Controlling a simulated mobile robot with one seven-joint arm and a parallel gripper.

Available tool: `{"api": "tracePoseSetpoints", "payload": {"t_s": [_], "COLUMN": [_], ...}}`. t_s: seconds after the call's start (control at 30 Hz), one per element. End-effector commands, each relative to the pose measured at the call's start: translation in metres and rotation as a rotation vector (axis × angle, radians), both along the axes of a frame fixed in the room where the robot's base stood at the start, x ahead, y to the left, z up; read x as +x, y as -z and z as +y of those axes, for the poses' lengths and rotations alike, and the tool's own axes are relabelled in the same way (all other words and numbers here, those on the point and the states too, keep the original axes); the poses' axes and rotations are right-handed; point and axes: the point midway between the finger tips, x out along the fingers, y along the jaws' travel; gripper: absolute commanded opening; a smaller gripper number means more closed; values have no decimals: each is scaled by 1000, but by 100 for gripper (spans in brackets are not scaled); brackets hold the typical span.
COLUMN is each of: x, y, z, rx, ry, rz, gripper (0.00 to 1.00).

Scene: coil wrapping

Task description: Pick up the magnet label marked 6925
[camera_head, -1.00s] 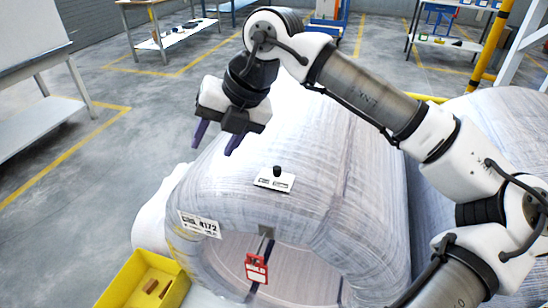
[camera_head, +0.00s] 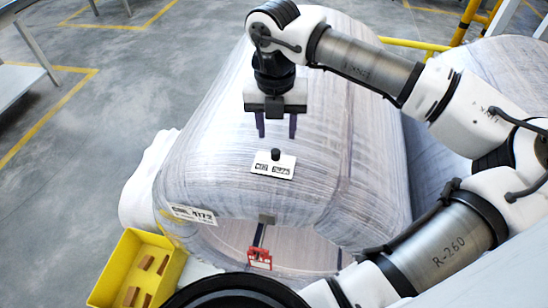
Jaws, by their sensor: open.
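A small white magnet label (camera_head: 273,167) with a black knob on top lies on the upper face of the wrapped coil (camera_head: 205,165). Its printed text is too small to read, so I cannot tell whether it says 6925. My gripper (camera_head: 276,127) points down just above and slightly behind the label. Its two dark fingers are apart, with nothing between them, and they do not touch the label's knob.
A white sticker ending in 172 (camera_head: 193,214) is on the coil's front left edge. A red tag (camera_head: 260,257) hangs at the coil's opening. A yellow bin (camera_head: 122,262) with several brown blocks stands at lower left. Another wrapped coil (camera_head: 487,105) is at right.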

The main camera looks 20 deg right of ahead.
Motion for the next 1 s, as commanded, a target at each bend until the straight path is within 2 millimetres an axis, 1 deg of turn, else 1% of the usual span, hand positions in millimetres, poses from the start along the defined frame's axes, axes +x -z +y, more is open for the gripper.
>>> {"api": "tracePoseSetpoints", "payload": {"t_s": [0.07,0.27,0.4,0.5,0.63,0.8,0.83,0.87,1.0], "x": [-1,-2,-6,-5,-5,-5,-5,-5,-5], "y": [7,20,41,55,63,64,64,64,64], "z": [0,2,6,5,4,4,4,4,4], "rx": [1,3,5,3,1,0,0,0,1], "ry": [-1,-2,-4,-2,-2,-2,-2,-2,-2], "rz": [2,1,2,2,0,-1,-1,-1,0], "gripper": [45,45,45,45,45,45,44,40,22]}}
